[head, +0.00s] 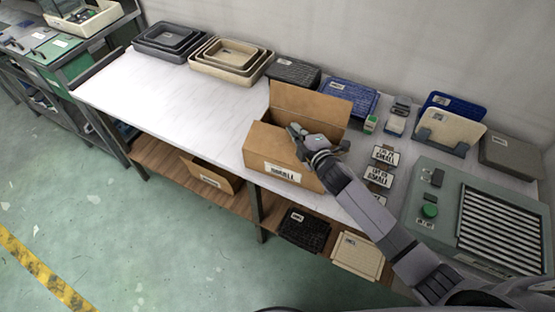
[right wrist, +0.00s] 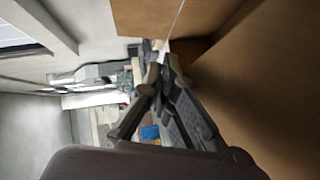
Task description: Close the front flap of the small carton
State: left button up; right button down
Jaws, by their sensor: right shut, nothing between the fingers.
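The small carton (head: 262,144) is a brown cardboard box on the white worktop, with a white label on its front reading SMALL. Its back flap (head: 310,101) stands up. I cannot tell clearly where the front flap lies. My right gripper (head: 297,131) reaches in from the right and is shut and empty, over the carton's opening, in front of the back flap. In the right wrist view the fingers (right wrist: 160,68) are close together, with brown cardboard (right wrist: 258,85) close by on the right and above. My left gripper is not in view.
Stacked trays (head: 226,58) stand at the back left, and a blue tray (head: 352,96) behind the carton. Small label plates (head: 379,177) and a grey machine (head: 429,190) lie to the right. The worktop left of the carton is clear. Another open carton (head: 208,174) is on the lower shelf.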

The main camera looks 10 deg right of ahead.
jog(key=shift+w+d+f, duration=0.1)
jog(key=shift+w+f, duration=0.05)
jog(key=shift+f, duration=0.35)
jog(key=shift+w+d+f, duration=0.1)
jog(key=shift+w+f, duration=0.1)
jog(key=shift+f, duration=0.15)
dwell(1.6)
dwell(0.5)
